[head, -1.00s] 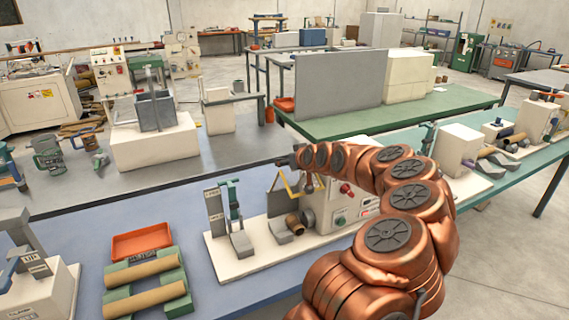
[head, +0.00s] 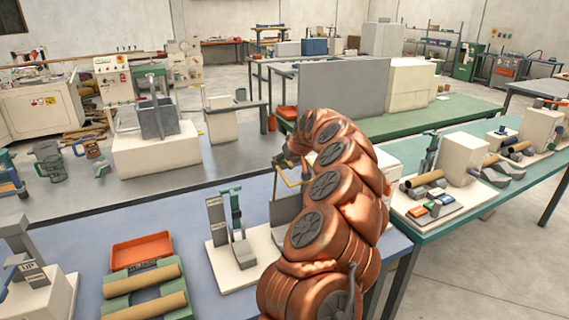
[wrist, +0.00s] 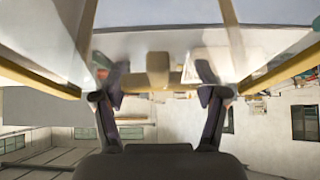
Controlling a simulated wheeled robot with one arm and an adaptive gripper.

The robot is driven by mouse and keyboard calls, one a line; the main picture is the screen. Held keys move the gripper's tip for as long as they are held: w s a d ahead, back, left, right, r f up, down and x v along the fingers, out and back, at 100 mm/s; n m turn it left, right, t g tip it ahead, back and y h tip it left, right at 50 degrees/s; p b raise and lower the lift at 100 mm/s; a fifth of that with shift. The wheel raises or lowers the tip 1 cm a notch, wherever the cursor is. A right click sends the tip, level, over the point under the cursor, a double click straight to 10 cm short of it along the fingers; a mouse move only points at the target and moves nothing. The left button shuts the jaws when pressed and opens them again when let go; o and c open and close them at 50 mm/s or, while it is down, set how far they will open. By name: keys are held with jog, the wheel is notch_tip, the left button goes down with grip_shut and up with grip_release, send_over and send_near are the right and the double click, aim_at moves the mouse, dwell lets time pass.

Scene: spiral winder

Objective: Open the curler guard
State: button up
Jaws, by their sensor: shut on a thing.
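The curler guard shows as a yellow-edged frame (head: 292,182) beside my arm on the blue bench in the head view. In the wrist view its yellow edges run along the left (wrist: 40,82) and right. My gripper (wrist: 157,90) has both dark fingers around a tan, handle-like bar (wrist: 157,66) and is shut on it. In the head view my gripper (head: 284,160) is small, at the frame's top. My copper arm hides most of the curler machine, so how far the guard has turned is hard to tell. A grey panel (head: 284,209) shows below the frame.
A grey upright stand with a green clamp (head: 236,212) is just left of the guard. An orange tray (head: 141,250) and a green rack with two tan tubes (head: 150,308) lie further left. Another station (head: 430,210) stands right of my arm.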

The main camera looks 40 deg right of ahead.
jog(key=shift+w+d+g, duration=0.15)
jog(key=shift+w+g, duration=0.35)
jog(key=shift+w, duration=0.1)
jog(key=shift+w+f+y, duration=0.1)
jog(key=shift+f+y, duration=0.1)
jog(key=shift+y, duration=0.1)
jog(key=o, duration=1.4)
jog(key=shift+r, duration=0.1)
jog(key=shift+v, duration=5.95)
jog(key=shift+w, duration=0.1)
